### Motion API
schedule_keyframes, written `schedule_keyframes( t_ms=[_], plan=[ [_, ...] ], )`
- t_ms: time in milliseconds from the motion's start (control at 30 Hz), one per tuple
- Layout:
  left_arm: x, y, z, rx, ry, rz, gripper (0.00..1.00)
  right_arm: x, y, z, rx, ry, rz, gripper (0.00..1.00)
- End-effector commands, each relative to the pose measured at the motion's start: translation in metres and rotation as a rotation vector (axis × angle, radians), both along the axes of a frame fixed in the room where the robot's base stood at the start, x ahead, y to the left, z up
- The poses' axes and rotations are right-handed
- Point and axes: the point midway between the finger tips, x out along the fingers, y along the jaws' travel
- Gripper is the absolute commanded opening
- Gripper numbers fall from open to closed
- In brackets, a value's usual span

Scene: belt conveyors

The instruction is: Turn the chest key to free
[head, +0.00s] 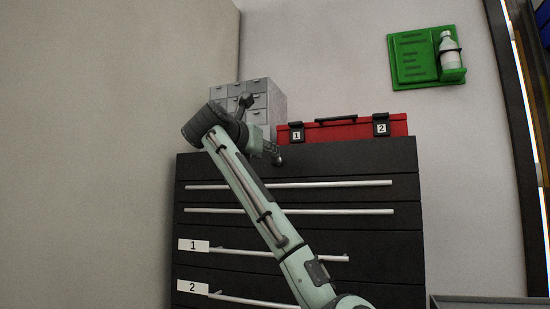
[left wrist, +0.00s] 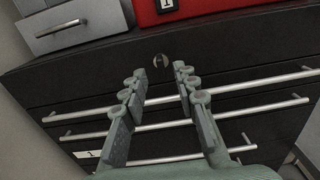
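The black chest of drawers (head: 350,158) stands against the wall; its front also fills much of the left wrist view (left wrist: 80,75). A small round key or lock (left wrist: 160,61) sits on the chest's top front strip, just beyond my fingertips in the left wrist view. Its exact turn is too small to read. My left gripper (left wrist: 162,80) is open and empty, with one finger on each side of the line to the key and apart from it. In the head view my left gripper (head: 275,154) is at the chest's upper front edge, and the key cannot be made out there.
A red toolbox (head: 350,131) and a grey small-drawer cabinet (head: 262,98) stand on the chest top. Long bar handles (head: 330,184) stick out from the drawers below. A green holder with a bottle (head: 410,62) hangs on the wall.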

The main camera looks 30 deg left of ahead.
Motion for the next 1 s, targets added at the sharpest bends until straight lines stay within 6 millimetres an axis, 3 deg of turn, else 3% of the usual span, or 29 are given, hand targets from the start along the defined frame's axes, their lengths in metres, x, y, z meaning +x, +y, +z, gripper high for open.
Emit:
schedule_keyframes(
  t_ms=[300,667,933,1000],
  plan=[
    [0.046,0.011,0.000,0.004,0.002,0.000,0.29,0.005,0.001,-0.012,0.007,0.008,0.004,0.40],
    [0.054,0.013,0.000,0.003,0.000,0.000,0.29,0.009,0.001,-0.018,0.010,0.006,0.005,0.40],
    [0.054,0.013,0.000,0.004,0.000,0.000,0.00,0.009,0.002,-0.017,0.011,0.004,0.005,0.40],
    [0.054,0.012,0.000,0.004,0.000,0.000,0.00,0.009,0.002,-0.017,0.011,0.004,0.005,0.40]
  ],
)
